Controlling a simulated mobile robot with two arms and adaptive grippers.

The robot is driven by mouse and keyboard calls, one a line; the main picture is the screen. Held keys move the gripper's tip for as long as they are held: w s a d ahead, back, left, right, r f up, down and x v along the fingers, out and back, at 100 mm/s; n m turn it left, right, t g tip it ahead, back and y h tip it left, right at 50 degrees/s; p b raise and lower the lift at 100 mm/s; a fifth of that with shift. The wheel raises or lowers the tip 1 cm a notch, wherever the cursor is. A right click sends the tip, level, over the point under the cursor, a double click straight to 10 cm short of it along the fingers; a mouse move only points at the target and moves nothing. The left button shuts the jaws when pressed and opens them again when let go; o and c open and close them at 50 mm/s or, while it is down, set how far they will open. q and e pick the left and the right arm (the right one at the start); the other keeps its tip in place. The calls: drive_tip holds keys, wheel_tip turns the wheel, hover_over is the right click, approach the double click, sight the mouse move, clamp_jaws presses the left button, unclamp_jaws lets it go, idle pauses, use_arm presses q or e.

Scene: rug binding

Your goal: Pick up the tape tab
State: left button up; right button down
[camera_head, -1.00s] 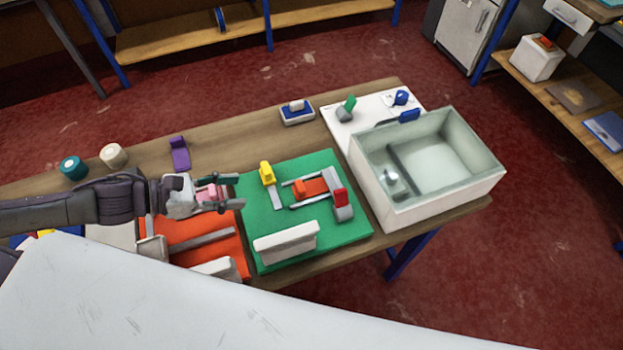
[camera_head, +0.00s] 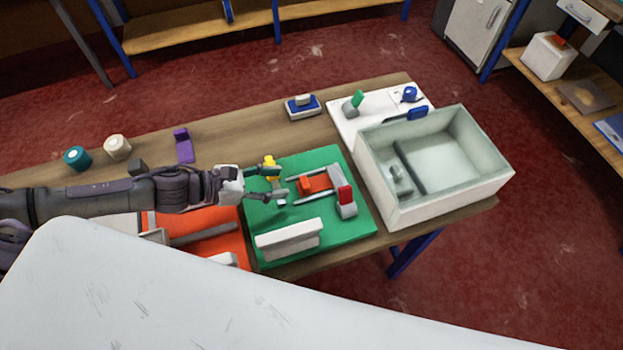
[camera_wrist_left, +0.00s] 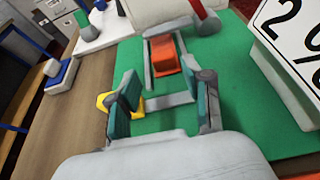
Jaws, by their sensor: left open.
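No part is plainly marked as the tape tab; a yellow tab-like piece (camera_head: 270,160) stands on the green mat (camera_head: 345,225), partly covered by my left gripper (camera_head: 279,181). In the left wrist view, the yellow piece (camera_wrist_left: 104,101) is beside and partly behind the left-hand finger. My left gripper (camera_wrist_left: 167,97) is open above the mat, with nothing held between its teal-padded fingers. Beyond the fingers, an orange block (camera_wrist_left: 164,55) sits between grey rails. I cannot tell whether a finger touches the yellow piece. My right gripper is not in view.
A red-topped grey post (camera_head: 346,203) stands right of the orange block, and a white block (camera_head: 288,240) stands at the mat's front. A large white bin (camera_head: 405,207) is at right. An orange mat (camera_head: 228,248) lies at left.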

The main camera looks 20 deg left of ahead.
sight(301, 182)
use_arm(q)
drive_tip(key=p+x, duration=0.2)
drive_tip(key=x, duration=0.3)
drive_tip(key=shift+d+p, duration=0.3)
drive_tip(key=shift+d, duration=0.05)
drive_tip(key=shift+w+d+f, duration=0.1)
drive_tip(key=shift+d+f, duration=0.05)
drive_tip(key=shift+f, duration=0.1)
drive_tip(key=c, duration=0.8)
drive_tip(key=shift+o, duration=0.2)
